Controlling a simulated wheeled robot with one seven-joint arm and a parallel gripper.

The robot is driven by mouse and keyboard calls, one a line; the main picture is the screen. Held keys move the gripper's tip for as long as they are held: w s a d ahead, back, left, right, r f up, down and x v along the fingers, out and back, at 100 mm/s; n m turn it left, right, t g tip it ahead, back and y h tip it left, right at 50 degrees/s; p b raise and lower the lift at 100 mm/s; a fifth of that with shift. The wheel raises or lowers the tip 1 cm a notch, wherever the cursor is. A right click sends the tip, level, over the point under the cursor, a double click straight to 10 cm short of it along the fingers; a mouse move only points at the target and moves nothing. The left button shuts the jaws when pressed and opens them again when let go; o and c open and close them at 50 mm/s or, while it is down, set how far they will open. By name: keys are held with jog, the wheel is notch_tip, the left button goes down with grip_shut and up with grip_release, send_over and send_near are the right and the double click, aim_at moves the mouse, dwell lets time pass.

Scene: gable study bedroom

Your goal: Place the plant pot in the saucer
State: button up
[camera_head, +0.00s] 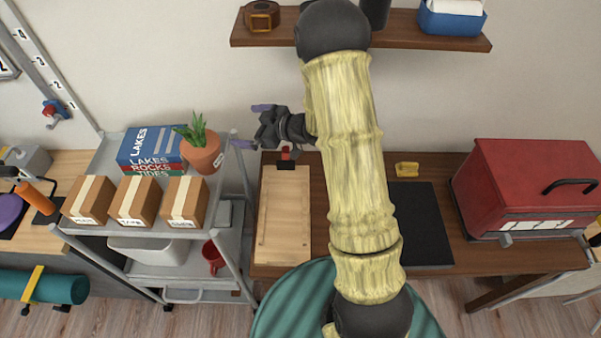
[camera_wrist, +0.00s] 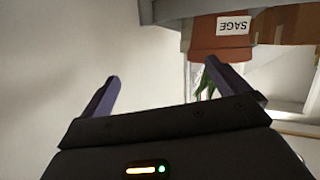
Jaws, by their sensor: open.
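The terracotta plant pot (camera_head: 203,157) with a green spiky plant stands upright on the top shelf of the grey cart, at its right end beside the books. In the wrist view the pot (camera_wrist: 205,42) appears upside down at the top, with a white SAGE label. My gripper (camera_head: 251,126) is open and empty, up and to the right of the pot, apart from it. In the wrist view its purple fingers (camera_wrist: 170,90) are spread, and the right finger overlaps the leaves in the picture. I cannot make out a saucer in either view.
Several cardboard boxes (camera_head: 135,200) and stacked books (camera_head: 152,147) share the cart shelf (camera_head: 226,165). A wooden board (camera_head: 284,215), a black mat (camera_head: 418,220) and a red toolbox (camera_head: 520,190) are on the desk. A wall shelf (camera_head: 425,38) is above.

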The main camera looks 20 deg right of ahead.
jog(key=s+d+r+m+g+h, duration=0.35)
jog(key=s+d+m+h, duration=0.5)
jog(key=s+h, duration=0.35)
jog(key=s+a+m+g+y, duration=0.1)
jog(key=s+m+g, duration=0.1)
jog(key=s, duration=1)
jog(key=shift+s+a+r+g+y, duration=0.15)
jog(key=shift+r+g+y, duration=0.2)
jog(key=shift+g, duration=0.4)
jog(key=shift+m, duration=0.25)
